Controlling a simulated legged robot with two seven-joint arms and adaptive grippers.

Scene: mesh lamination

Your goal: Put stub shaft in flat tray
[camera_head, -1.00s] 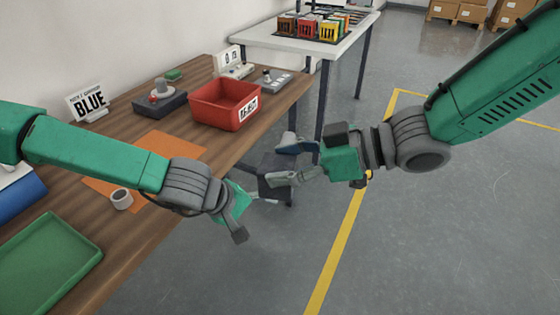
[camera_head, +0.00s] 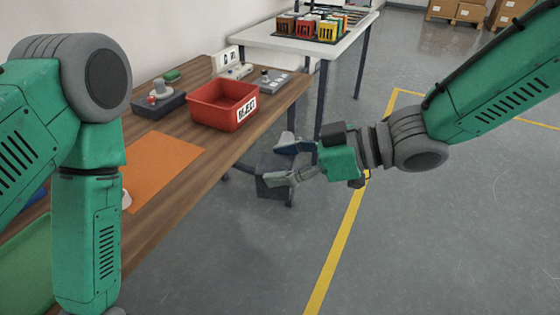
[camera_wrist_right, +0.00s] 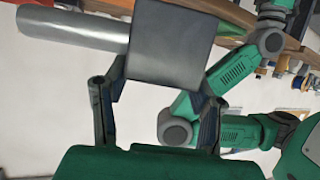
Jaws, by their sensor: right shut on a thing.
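My right gripper (camera_head: 281,162) is in the air over the floor, off the table's front edge. In the right wrist view it is shut on a dark grey block with a silver cylinder sticking out to the left, which I take for the stub shaft (camera_wrist_right: 172,42). A shallow green tray (camera_head: 22,265), which looks like the flat tray, lies at the lower left, mostly hidden by my left arm. My left gripper is out of frame, below the bottom edge.
On the wooden table stand a red labelled bin (camera_head: 215,112), a dark fixture with a round top (camera_head: 160,102) and an orange mat (camera_head: 168,160). A white table with coloured bins (camera_head: 315,27) stands behind. The floor at right is clear.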

